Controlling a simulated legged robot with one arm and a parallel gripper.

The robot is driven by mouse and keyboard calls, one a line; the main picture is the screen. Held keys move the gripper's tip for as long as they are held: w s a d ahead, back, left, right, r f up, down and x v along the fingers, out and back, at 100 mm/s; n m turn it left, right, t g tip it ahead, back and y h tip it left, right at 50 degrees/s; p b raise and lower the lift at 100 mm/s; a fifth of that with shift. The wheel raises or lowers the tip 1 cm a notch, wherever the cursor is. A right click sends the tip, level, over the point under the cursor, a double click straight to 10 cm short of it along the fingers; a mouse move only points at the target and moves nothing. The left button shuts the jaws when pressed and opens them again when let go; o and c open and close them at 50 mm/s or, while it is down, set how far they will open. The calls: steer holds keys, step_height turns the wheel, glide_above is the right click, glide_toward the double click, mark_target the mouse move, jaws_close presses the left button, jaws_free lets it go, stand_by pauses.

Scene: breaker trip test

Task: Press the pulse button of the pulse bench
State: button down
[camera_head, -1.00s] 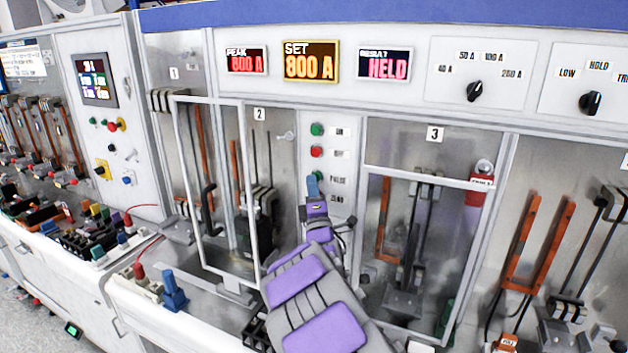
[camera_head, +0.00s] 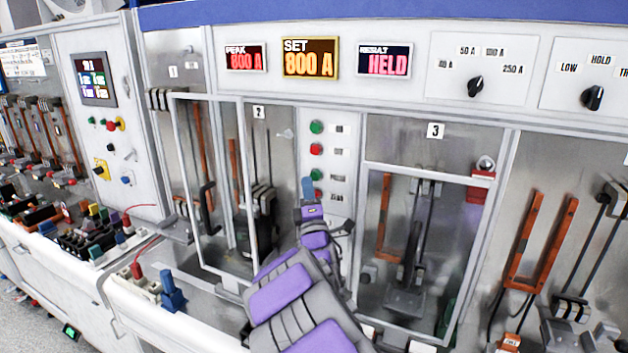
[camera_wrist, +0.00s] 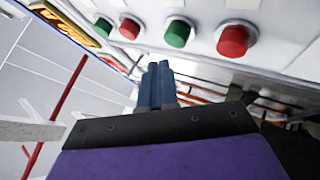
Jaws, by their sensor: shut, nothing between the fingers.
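The pulse button is the third one down in the button column, a green cap (camera_head: 316,175) just above and right of my gripper (camera_head: 307,186) in the head view. In the wrist view it is the larger green button (camera_wrist: 179,33), with a red button (camera_wrist: 236,40) to its right. My gripper's blue fingers (camera_wrist: 157,70) are shut together and empty. In the wrist view their tips lie below and slightly left of the green button, with a gap in the picture. I cannot tell the depth of that gap.
The display (camera_head: 310,60) reads SET 800 A; the result display (camera_head: 385,61) reads HELD. An open framed door (camera_head: 243,190) stands left of my arm, and bay 3's framed window (camera_head: 425,172) is to the right.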

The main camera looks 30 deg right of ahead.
steer(key=s+a+b, duration=0.2)
steer(key=a, duration=0.1)
steer(key=shift+s+a, duration=0.2)
steer(key=shift+s, duration=0.05)
steer(key=shift+w+d, duration=0.1)
stand_by(0.8)
